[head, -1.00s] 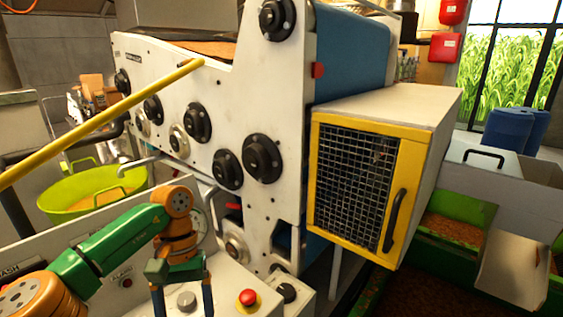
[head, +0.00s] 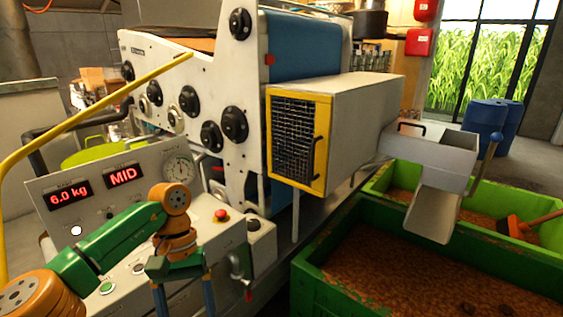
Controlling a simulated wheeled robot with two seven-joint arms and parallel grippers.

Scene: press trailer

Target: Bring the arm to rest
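My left arm (head: 115,238), green and orange, reaches in from the lower left in the head view. Its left gripper (head: 184,300) points down in front of the control box, with its two fingers apart and nothing seen between them. The fingertips run close to the bottom edge of the picture. My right gripper is not in view.
Behind the arm, a control panel (head: 146,200) reads "6.0 kg" and "MID"; a red button (head: 221,215) sits nearby. A press (head: 228,85) with black knobs and a yellow mesh door (head: 326,150) stands beyond. Green bins (head: 425,237) of brown matter lie right.

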